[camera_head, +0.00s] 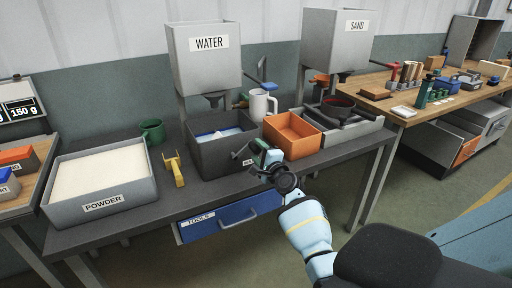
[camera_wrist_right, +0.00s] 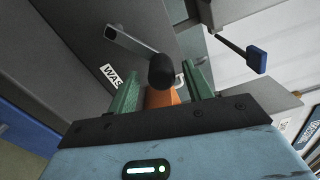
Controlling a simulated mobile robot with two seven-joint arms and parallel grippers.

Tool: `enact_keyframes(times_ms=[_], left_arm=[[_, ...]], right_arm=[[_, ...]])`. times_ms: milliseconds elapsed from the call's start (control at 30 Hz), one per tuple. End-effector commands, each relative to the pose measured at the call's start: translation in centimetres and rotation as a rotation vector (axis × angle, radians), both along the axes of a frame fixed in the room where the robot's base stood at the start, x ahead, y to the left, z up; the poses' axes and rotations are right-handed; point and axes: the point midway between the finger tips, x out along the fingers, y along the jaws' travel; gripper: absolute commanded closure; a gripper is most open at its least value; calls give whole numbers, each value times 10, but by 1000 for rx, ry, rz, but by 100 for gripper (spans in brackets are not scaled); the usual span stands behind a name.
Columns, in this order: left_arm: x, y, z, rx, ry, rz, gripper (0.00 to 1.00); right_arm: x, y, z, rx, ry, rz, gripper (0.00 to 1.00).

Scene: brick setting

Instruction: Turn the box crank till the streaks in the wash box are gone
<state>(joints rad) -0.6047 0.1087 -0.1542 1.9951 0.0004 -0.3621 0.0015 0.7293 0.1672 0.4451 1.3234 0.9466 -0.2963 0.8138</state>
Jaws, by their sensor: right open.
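The grey wash box (camera_head: 212,163) stands on the dark bench under the water hopper. Blue and whitish patches show inside it, but single streaks are too small to tell. My right gripper (camera_head: 264,156) is at the box's front right corner. In the right wrist view its green fingers (camera_wrist_right: 162,78) are open, with the black knob (camera_wrist_right: 162,72) of the box crank between or just beyond their tips; contact cannot be told. The grey crank arm (camera_wrist_right: 130,42) runs from the knob to the box wall. In the head view the gripper largely hides the crank. My left gripper is not in view.
An orange bin (camera_head: 291,136) stands close right of the box, with a white mug (camera_head: 259,104) behind. A yellow tool (camera_head: 174,170) and a powder tray (camera_head: 101,198) lie to the left. The water hopper (camera_head: 205,65) hangs above. A blue drawer (camera_head: 230,217) is below the bench.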

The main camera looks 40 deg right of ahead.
Motion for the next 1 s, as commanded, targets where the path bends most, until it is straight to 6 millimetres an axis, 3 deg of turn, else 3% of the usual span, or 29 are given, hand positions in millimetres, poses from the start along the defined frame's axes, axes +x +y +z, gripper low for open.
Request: enact_keyframes(times_ms=[300,1000], left_arm=[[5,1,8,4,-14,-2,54],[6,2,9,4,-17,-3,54]], right_arm=[[-34,9,0,1,0,2,50],[-38,12,-2,-15,9,3,50]])
